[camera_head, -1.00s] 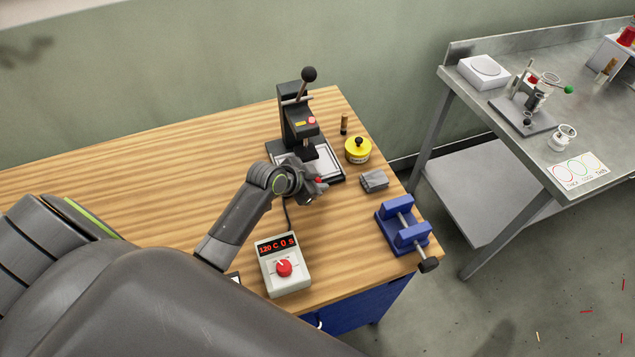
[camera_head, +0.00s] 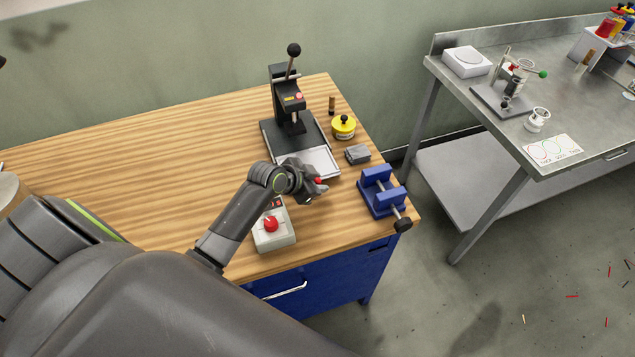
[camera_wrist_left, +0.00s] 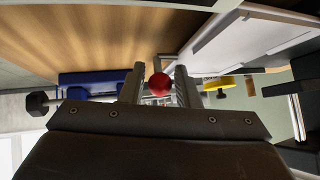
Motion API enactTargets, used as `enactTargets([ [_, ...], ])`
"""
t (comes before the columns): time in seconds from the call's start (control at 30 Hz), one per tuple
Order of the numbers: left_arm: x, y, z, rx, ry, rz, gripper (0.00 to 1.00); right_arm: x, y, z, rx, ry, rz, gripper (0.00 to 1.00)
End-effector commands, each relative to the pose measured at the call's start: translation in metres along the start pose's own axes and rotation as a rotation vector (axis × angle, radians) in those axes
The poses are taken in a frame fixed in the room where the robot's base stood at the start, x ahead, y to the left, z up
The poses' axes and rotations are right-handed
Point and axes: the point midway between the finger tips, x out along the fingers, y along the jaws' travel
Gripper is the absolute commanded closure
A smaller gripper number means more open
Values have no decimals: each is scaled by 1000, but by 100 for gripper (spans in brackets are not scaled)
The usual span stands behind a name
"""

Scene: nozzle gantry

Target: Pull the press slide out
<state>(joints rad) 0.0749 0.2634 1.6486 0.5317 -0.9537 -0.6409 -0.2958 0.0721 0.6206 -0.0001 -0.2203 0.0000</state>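The black press (camera_head: 285,100) stands on the wooden bench with its lever up. Its pale, flat slide (camera_head: 320,160) sticks out from the base toward my left arm. My left gripper (camera_head: 317,184) is at the slide's near edge. In the left wrist view the red knob (camera_wrist_left: 159,84) sits between the two fingers of my left gripper (camera_wrist_left: 160,88), which look shut on it. The slide (camera_wrist_left: 225,40) also shows there beyond the fingers. My wrist hides part of the slide's near edge in the head view. My right gripper is not in view.
A control box (camera_head: 273,232) with a red dial is close beside my left forearm. A yellow round pot (camera_head: 343,127), a grey block (camera_head: 358,154) and a blue vise (camera_head: 381,192) stand right of the slide. A metal table (camera_head: 560,115) stands farther right.

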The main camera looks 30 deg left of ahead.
Motion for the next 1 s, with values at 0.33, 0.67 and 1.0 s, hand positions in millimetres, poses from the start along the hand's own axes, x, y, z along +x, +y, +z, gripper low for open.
enactTargets([
  [0.33, 0, 1, 0, -2, -1, 1, 59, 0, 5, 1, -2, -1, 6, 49],
  [0.67, -28, 1, 1, 1, 0, 0, 59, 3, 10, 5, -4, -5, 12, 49],
  [1.0, -88, 1, 2, 4, -1, -1, 59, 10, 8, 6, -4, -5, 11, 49],
])
